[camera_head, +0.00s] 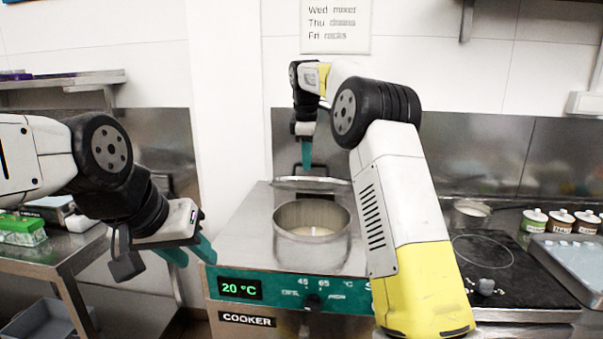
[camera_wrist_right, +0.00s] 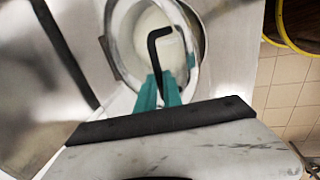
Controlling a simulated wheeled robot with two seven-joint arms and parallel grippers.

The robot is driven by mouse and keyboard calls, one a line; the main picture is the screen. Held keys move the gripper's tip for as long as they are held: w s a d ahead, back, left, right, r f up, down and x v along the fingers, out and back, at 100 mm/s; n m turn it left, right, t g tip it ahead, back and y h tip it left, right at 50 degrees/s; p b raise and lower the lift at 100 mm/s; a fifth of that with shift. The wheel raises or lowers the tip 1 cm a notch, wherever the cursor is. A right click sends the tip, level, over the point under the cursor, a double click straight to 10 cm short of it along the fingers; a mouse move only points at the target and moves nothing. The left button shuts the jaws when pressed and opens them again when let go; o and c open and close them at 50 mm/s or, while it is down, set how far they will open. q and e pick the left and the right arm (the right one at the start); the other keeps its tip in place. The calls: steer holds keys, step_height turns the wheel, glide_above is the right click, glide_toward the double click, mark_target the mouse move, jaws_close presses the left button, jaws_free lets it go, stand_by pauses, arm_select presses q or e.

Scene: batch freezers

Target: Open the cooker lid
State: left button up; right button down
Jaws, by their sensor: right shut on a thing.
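The cooker (camera_head: 240,255) is a steel box with a teal front panel reading 20 °C. Its round pot (camera_head: 312,232) is uncovered, with pale contents inside. The round metal lid (camera_head: 312,184) is up at the back edge of the pot opening. My right gripper (camera_head: 306,166) is above the lid, shut on its black handle. In the right wrist view, the teal fingers (camera_wrist_right: 158,92) close around the bent black handle (camera_wrist_right: 152,48), and the pot rim shows beyond. My left gripper (camera_head: 188,252) is open and empty, left of the cooker's front corner.
A black hob (camera_head: 490,262) with a small steel pot (camera_head: 470,213) is right of the cooker. Several lidded jars (camera_head: 560,220) and a metal tray (camera_head: 572,262) are further right. A steel table (camera_head: 62,250) stands at left. My right forearm hides part of the cooker.

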steer(key=shift+w+d+r, duration=0.25)
steer(key=shift+w+r, duration=0.15)
steer(key=shift+w, duration=0.25)
steer(key=shift+w+d+r, duration=0.2)
steer(key=shift+w+r, duration=0.15)
steer(key=shift+w, duration=0.3)
steer(key=c, duration=1.5)
jaws_free()
steer(key=shift+w, duration=0.1)
steer(key=shift+r, duration=0.1)
steer(key=shift+s+a, duration=0.1)
steer(key=shift+s, duration=0.1)
